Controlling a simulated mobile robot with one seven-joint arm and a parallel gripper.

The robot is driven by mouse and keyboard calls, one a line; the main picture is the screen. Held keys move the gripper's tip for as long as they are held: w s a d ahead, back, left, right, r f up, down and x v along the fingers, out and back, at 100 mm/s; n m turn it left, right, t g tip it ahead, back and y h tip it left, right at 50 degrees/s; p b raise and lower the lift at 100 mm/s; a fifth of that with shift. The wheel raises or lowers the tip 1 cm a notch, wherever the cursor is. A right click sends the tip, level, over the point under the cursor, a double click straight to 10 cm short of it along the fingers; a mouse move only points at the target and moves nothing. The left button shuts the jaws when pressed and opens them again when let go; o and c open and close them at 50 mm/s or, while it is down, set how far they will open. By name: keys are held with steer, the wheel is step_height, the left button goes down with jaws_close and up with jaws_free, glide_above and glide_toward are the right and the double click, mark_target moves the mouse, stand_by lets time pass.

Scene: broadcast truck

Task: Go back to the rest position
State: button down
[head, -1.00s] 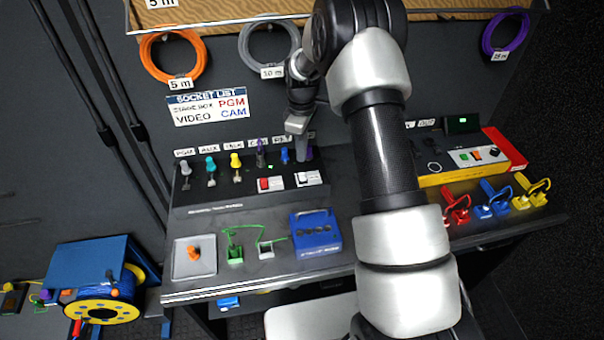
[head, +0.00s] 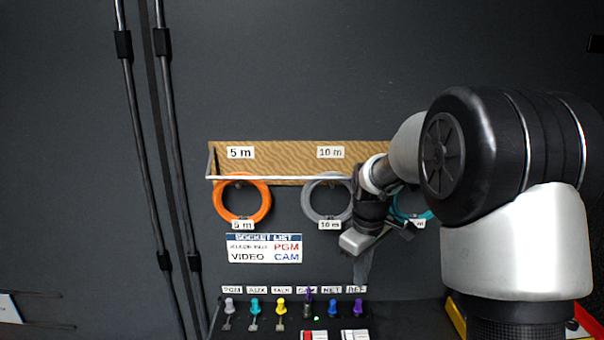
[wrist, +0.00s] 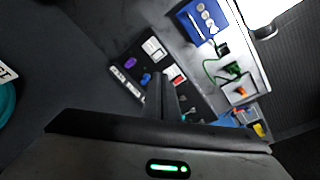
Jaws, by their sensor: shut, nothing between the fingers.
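My gripper (head: 362,268) is raised in front of the dark wall, above the socket panel (head: 262,318) and beside the grey coil in the head view. Its fingers (wrist: 163,98) point down toward the panel in the wrist view and are shut with nothing held. My arm comes in from the right and covers the right part of the wall. The socket panel carries a row of coloured plugs under small labels, with a purple plug (head: 308,298) at CAM.
An orange coil (head: 217,206), a grey coil (head: 309,205) and a partly hidden teal coil (head: 424,216) hang under a wooden shelf (head: 285,166). A socket list sign (head: 264,249) is on the wall. The wrist view shows a blue box (wrist: 192,24) on the bench.

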steer(key=s+r+m+t, duration=0.2)
steer(key=s+r+m, duration=0.2)
steer(key=s+r, duration=0.9)
steer(key=s+m+t, duration=0.2)
steer(key=s+m, duration=0.2)
steer(key=s, duration=1)
steer(key=shift+s+f+m, duration=0.25)
steer(key=shift+f+m, duration=0.05)
steer(key=shift+f, duration=0.15)
